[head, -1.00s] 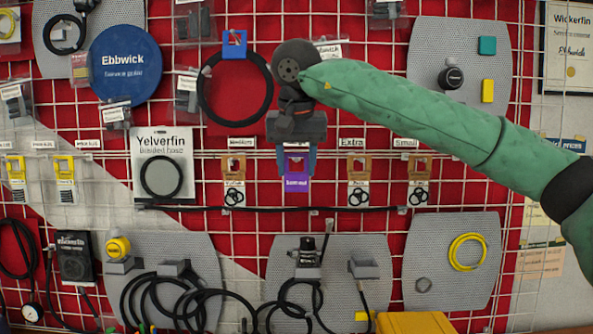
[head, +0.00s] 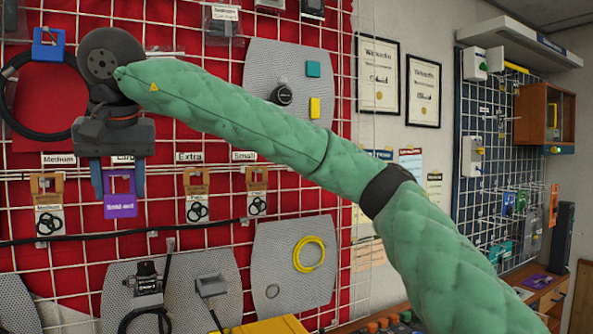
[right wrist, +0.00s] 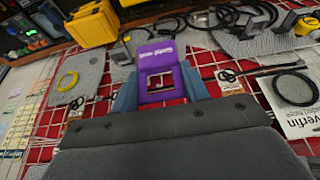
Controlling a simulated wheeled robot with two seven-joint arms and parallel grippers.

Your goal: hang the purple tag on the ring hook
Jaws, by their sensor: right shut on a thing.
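The purple tag (head: 119,203), lettered "Sold-out", hangs upright between the blue fingers of my right gripper (head: 119,181), just below the "Large" label (head: 122,160) on the red wall grid. My right gripper is shut on the tag. The tag also shows in the right wrist view (right wrist: 158,55), with a rectangular opening and a finger of the right gripper (right wrist: 160,85) on each side. The hook itself is hidden behind the gripper and tag, so I cannot tell whether the tag is on it. My left gripper is not in view.
Tan cards with black rings hang beside the tag: Medium (head: 47,202), Extra (head: 196,196) and Small (head: 257,190). A big black ring (head: 12,110) hangs from a blue holder (head: 48,44) at the upper left. A black hose (head: 100,236) runs below the cards.

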